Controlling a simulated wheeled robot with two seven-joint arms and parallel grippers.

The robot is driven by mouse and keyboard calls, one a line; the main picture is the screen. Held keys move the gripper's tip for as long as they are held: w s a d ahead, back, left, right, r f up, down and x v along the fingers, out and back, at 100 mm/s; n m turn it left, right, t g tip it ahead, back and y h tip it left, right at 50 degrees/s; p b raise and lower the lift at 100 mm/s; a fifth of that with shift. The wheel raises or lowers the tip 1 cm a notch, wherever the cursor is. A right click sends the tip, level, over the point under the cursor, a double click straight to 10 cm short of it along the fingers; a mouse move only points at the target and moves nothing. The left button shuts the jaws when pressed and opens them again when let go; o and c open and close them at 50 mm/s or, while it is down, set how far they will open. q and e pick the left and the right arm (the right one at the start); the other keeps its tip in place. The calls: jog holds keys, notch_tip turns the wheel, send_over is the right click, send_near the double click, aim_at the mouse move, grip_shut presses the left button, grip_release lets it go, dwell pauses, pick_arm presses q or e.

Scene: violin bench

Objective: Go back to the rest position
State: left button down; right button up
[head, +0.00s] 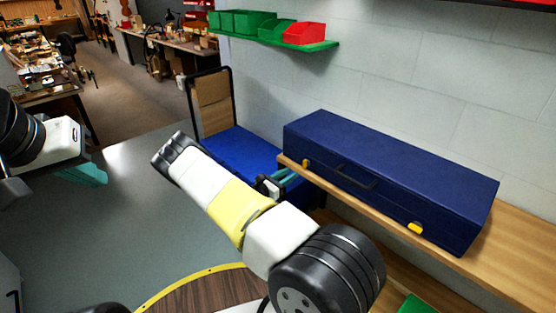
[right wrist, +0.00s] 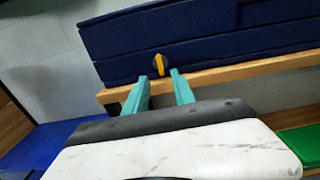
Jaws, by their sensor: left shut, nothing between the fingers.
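My left gripper (head: 88,174) is at the left edge of the head view, over the grey floor, with its teal fingers together and nothing held. My right gripper (head: 284,177) is by the near left end of the wooden bench, partly behind my arm in the head view. In the right wrist view its two teal fingers (right wrist: 159,82) are apart and empty, pointing toward the bench edge and a yellow latch (right wrist: 158,64). The long dark blue case (head: 385,185) lies closed on the bench; I cannot tell whether the fingers touch the bench.
The wooden bench (head: 525,250) runs along the wall. A blue cart (head: 243,152) stands at its left end. A green shelf (head: 318,46) holds green bins (head: 250,20) and a red bin (head: 305,33). The grey floor (head: 130,215) at left is open.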

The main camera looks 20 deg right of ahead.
jog(key=shift+s+a, duration=0.2)
jog(key=shift+a, duration=0.2)
jog(key=s+a+r+m+g+y, duration=0.2)
jog(key=s+r+m+g+y, duration=0.5)
jog(key=s+r+m, duration=0.55)
jog(key=s+a+r+m+t+y, duration=0.2)
jog(key=s+a+r+m+y, duration=0.1)
jog(key=s+a+r, duration=0.3)
jog(key=s+a+r+m+t+y, duration=0.2)
jog(key=s+a+r+y, duration=0.3)
jog(key=r, duration=0.6)
jog(key=s+a+r+m+t+y, duration=0.2)
jog(key=s+a+r+m+y, duration=0.1)
jog(key=s+a+r, duration=0.3)
notch_tip(320, 180, up, 3)
jog(key=s+m, duration=0.1)
jog(key=s, duration=0.1)
jog(key=shift+s+a+y, duration=0.4)
jog(key=shift+m, duration=0.25)
